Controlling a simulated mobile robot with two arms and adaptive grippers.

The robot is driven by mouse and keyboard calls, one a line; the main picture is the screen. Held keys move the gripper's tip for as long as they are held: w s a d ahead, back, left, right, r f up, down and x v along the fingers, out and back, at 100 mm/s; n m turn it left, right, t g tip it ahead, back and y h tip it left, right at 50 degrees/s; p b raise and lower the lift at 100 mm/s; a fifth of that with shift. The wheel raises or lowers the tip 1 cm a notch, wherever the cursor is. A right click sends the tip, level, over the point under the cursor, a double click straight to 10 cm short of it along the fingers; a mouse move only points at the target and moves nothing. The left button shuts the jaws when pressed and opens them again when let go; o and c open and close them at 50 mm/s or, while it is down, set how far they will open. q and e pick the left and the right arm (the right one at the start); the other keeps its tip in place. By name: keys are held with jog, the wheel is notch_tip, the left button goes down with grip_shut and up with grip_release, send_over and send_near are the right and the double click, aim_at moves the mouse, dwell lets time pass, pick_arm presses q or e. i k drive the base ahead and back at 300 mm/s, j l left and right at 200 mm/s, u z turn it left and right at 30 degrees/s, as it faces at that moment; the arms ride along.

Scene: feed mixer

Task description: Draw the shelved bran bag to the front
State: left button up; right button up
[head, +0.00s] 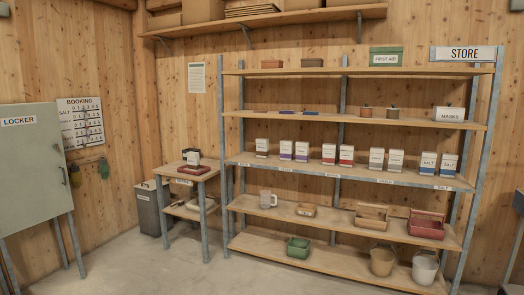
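Several upright labelled bags stand on the middle shelf of the STORE rack (483,140). From left to right they are a single pale bag (262,148), two purple-banded bags (294,151), two red-banded bags (338,155), two greyish bags (386,160) and two blue-banded bags (438,164) marked SALT. The other bag labels are too small to read, so I cannot tell which is bran. Neither of my grippers is in view.
A grey locker (32,165) is at far left. Baskets, a mug and buckets fill the lower shelves. Floor (160,265) is clear in front.

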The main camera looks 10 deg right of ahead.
aim_at(262, 144)
jog(key=i+u, duration=0.35)
jog(key=i, duration=2.1)
jog(key=i+z, duration=0.2)
jog(key=i, duration=0.25)
jog(key=i+j+z, duration=0.2)
jog(key=i, duration=0.25)
jog(key=i+j+z, duration=0.2)
jog(key=i, duration=0.25)
